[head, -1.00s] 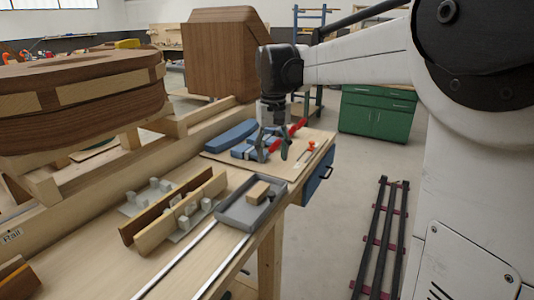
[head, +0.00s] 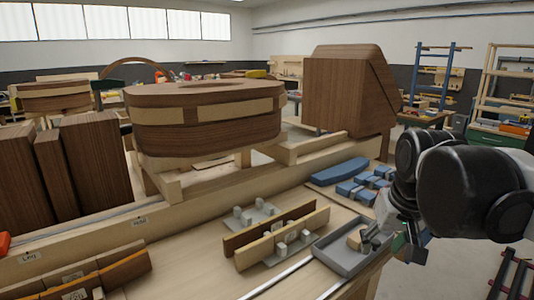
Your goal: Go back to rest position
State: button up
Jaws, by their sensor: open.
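My gripper (head: 386,240) is at the right of the head view, with my dark arm joints above and beside it. Its fingers point down near the right end of the grey tray (head: 328,257) on the workbench. The jaws are open and I see nothing held between them. A small light wooden block (head: 355,239) lies in the tray, just left of the fingers. Whether the fingers touch the tray or hang above it is hard to tell.
Black rails with red crossbars (head: 513,275) lie on the floor at right.

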jog(key=s+a+f+t, duration=0.3)
jog(key=s+f, duration=0.3)
jog(key=s, duration=0.3)
jog(key=shift+s+f+n, duration=0.3)
jog(key=shift+s+f, duration=0.05)
jog(key=shift+f, duration=0.05)
dwell(1.4)
